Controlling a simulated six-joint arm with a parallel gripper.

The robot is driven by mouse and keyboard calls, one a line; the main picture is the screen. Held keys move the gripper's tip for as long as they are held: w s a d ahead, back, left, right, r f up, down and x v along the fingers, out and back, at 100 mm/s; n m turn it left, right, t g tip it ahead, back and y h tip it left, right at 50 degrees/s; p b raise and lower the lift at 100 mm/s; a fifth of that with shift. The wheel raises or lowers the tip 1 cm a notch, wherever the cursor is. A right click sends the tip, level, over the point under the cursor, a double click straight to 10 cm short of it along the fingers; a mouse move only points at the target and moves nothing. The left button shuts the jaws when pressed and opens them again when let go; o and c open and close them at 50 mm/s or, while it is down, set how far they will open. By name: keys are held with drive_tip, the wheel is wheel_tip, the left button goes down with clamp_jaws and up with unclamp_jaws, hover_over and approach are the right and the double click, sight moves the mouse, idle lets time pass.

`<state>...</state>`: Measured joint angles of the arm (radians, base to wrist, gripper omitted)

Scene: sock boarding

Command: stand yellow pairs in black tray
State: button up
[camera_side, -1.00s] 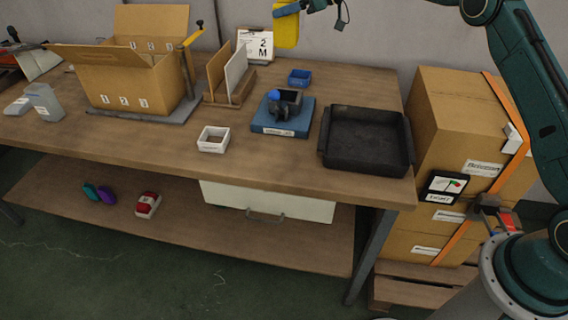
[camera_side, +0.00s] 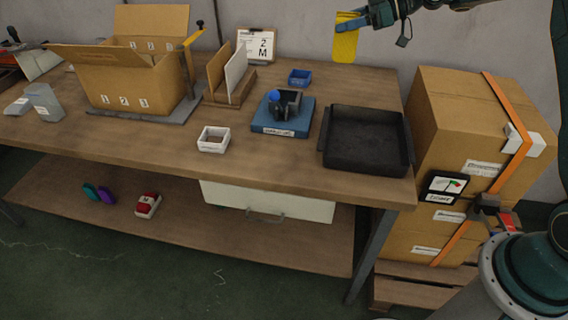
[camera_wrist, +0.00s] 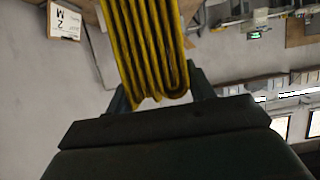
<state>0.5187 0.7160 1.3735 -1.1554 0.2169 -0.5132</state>
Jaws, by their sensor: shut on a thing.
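A yellow sock pair (camera_side: 345,42), folded in layers, hangs from my gripper (camera_side: 362,20) high above the back right of the workbench. In the wrist view the yellow layers (camera_wrist: 148,45) stand between the jaws (camera_wrist: 160,98), which are shut on them. The black tray (camera_side: 365,140) lies on the bench's right end, below and in front of the gripper. Its visible floor is bare.
A blue device (camera_side: 283,115) stands just left of the tray, with a small blue bin (camera_side: 299,77) behind it. A white box (camera_side: 213,139), upright dividers (camera_side: 228,75) and an open carton (camera_side: 130,80) are further left. Stacked cartons (camera_side: 460,150) stand right of the bench.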

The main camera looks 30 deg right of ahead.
drive_tip(key=s+d, duration=0.3)
drive_tip(key=s, duration=0.7)
wheel_tip(320, 180, down, 16)
idle(0.4)
drive_tip(key=shift+w, duration=0.1)
drive_tip(key=shift+f, duration=2.1)
drive_tip(key=shift+f, duration=0.1)
drive_tip(key=o, duration=1)
drive_tip(key=v, duration=1.2)
